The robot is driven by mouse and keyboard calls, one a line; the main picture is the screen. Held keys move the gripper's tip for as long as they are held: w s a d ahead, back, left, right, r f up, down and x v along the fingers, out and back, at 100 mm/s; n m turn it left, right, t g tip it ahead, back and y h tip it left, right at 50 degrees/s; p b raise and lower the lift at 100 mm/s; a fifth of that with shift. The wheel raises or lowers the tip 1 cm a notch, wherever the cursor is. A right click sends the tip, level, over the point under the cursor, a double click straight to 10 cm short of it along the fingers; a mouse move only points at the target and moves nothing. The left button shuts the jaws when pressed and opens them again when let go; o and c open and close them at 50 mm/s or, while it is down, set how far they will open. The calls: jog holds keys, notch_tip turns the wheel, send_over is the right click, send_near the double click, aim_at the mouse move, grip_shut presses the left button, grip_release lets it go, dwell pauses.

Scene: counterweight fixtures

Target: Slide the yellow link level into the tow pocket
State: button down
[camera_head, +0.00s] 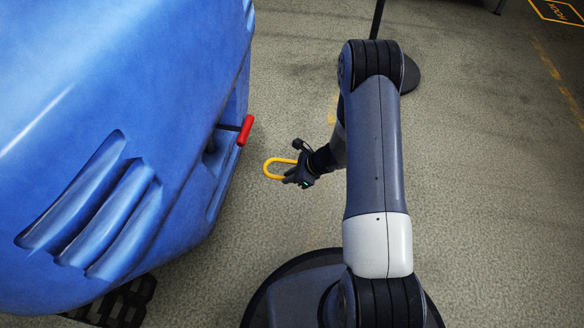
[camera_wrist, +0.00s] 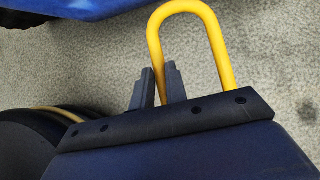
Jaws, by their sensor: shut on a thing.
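The yellow link (camera_head: 267,164) is a U-shaped loop. My gripper (camera_head: 290,178) is shut on it and holds it above the floor, with its rounded end toward the blue machine. In the wrist view the yellow link (camera_wrist: 222,45) rises past my gripper's two fingers (camera_wrist: 160,85), rounded end at the top; its lower end is hidden behind the gripper body. The blue machine (camera_head: 120,90) stands at left, with a red T-handle (camera_head: 246,130) on a dark rod at a recess in its side. The link is apart from the machine. I cannot clearly make out the tow pocket.
The red handle sticks out just up and left of the link. A dark round stand base with a pole (camera_head: 408,76) is behind my arm. Bare floor (camera_head: 250,225) lies between the machine and my gripper. Yellow floor markings (camera_head: 560,12) are at upper right.

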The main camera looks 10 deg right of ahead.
notch_tip(320, 180, down, 2)
jog(key=shift+s+a+f+b, duration=0.1)
jog(key=shift+a+f+b, duration=0.05)
jog(key=shift+b, duration=0.2)
jog(key=w+a+f, duration=0.1)
jog(key=w+a, duration=0.2)
jog(key=a, duration=0.7)
jog(key=w+a+f+b, duration=0.1)
jog(key=w+a, duration=0.3)
jog(key=a, duration=0.6)
jog(key=shift+w+a+f+b, duration=0.15)
jog(key=shift+w+a+b, duration=0.1)
jog(key=shift+a+b, duration=0.05)
dwell(0.6)
jog(key=shift+f+b, duration=0.35)
jog(key=shift+b, duration=0.1)
dwell(0.5)
jog(key=c, duration=1.3)
grip_release()
jog(key=shift+s, duration=0.1)
jog(key=shift+c, duration=0.2)
